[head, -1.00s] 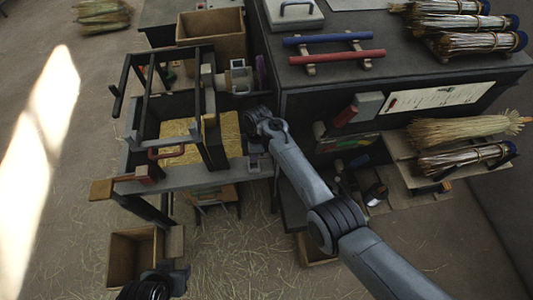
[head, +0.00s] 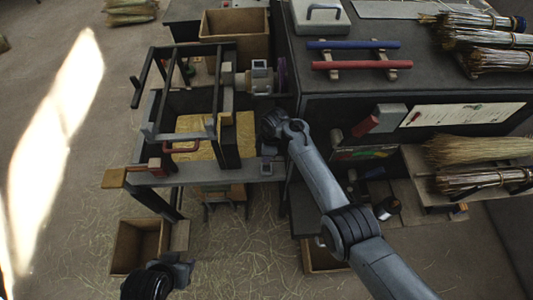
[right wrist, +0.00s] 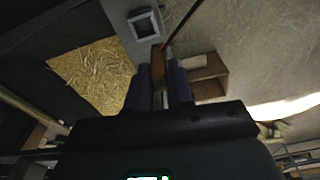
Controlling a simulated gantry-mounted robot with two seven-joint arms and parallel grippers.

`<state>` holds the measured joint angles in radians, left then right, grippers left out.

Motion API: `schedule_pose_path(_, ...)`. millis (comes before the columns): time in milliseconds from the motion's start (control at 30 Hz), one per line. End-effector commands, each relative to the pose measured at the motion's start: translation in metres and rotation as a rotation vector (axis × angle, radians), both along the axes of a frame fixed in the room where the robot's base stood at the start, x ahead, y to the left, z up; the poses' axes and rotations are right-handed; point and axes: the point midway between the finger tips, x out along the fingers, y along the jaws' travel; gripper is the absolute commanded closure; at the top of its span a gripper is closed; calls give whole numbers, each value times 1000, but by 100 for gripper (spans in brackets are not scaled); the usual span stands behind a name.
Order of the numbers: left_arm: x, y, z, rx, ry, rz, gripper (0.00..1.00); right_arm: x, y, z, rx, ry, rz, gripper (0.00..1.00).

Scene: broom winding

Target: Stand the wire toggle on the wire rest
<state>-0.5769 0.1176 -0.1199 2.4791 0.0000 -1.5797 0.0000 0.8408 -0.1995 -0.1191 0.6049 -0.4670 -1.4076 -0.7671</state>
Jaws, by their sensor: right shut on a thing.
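The wire toggle looks like a small brown wooden piece (right wrist: 158,66) in the right wrist view, pinched upright between my right gripper's two purple fingers (right wrist: 160,84). A thin dark line, apparently the wire, runs up and right from near it. A small square grey holder (right wrist: 145,23), which looks like the wire rest, lies just beyond the toggle, apparently apart from it.
The bench (head: 215,175) carries a dark upright frame (head: 228,140) and a straw-filled bin (head: 195,124) left of my right gripper. A dark cabinet (head: 330,90) stands close on the right. An open wooden box (head: 138,247) is on the floor near my left gripper.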

Motion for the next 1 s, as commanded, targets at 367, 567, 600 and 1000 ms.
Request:
schedule_pose_path(367, -2, -1, -5, -4, 4, 3, 57, -1, 1, -3, 3, -4, -642, 96)
schedule_pose_path(567, -2, 0, -20, 1, 4, -1, 57, 3, 0, -10, 2, -4, -703, 96)
schedule_pose_path(600, -2, 0, -23, 2, 5, -1, 57, 4, 0, -11, 2, -4, -702, 96)
schedule_pose_path(1000, -2, 2, -51, 8, 4, -6, 57, 11, 0, -26, 2, -3, -698, 96)
